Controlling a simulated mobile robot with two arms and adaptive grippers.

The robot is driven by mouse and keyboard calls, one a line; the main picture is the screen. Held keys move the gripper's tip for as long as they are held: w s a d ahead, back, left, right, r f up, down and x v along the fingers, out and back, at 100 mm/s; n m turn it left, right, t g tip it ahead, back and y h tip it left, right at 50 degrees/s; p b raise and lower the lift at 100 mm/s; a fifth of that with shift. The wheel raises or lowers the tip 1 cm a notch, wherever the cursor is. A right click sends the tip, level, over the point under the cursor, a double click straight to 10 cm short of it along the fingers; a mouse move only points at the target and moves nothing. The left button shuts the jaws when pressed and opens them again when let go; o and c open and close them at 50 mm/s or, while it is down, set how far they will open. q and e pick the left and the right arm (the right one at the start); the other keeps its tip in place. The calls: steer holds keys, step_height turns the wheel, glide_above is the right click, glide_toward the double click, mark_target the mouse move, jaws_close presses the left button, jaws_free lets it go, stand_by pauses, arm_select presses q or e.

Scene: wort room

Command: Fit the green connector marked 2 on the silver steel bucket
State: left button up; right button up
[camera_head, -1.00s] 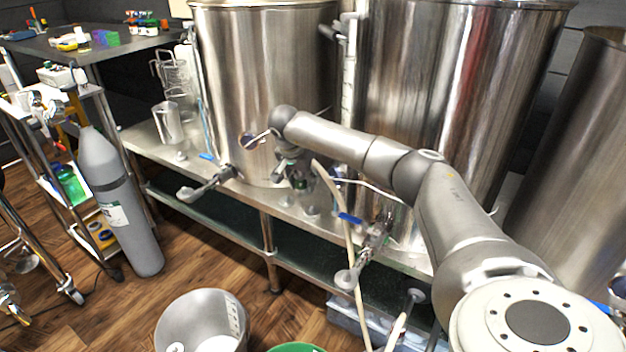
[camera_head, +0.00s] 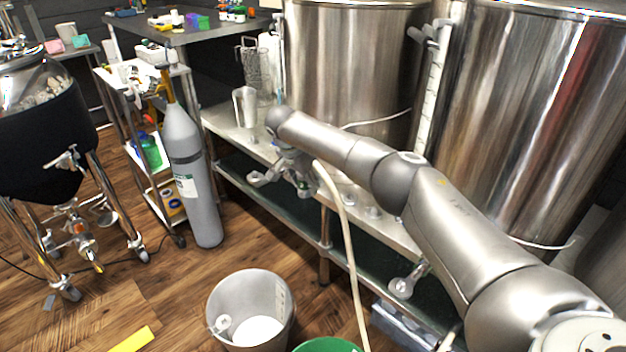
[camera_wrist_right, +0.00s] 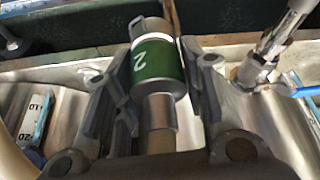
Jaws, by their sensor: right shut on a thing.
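My right gripper (camera_head: 300,182) is shut on the green connector marked 2. In the right wrist view the connector (camera_wrist_right: 157,62) shows as a green band with a white 2 between metal ends, held between the fingers (camera_wrist_right: 158,95). A pale hose (camera_head: 347,240) hangs from the gripper area towards the floor. The silver steel bucket (camera_head: 245,292) stands open on the wooden floor, below and left of the gripper, apart from the connector. Its white inner bottom shows. My left gripper is not in view.
Large steel tanks (camera_head: 345,75) stand on the steel bench (camera_head: 225,122) behind my right arm. A grey gas cylinder (camera_head: 203,205) and a cart stand at left. A green bucket (camera_head: 328,346) is at the bottom edge. The floor left of the steel bucket is mostly clear.

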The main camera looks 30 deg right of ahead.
steer(key=shift+r, duration=0.1)
steer(key=shift+r+p, duration=1.15)
steer(key=shift+r, duration=0.3)
steer(key=shift+r+p, duration=0.35)
steer(key=shift+p, duration=0.1)
steer(key=shift+r+p, duration=0.3)
steer(key=shift+r, duration=0.1)
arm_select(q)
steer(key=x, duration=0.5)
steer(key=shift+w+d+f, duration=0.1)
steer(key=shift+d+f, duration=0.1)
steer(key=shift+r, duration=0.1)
arm_select(e)
steer(key=shift+a, duration=0.1)
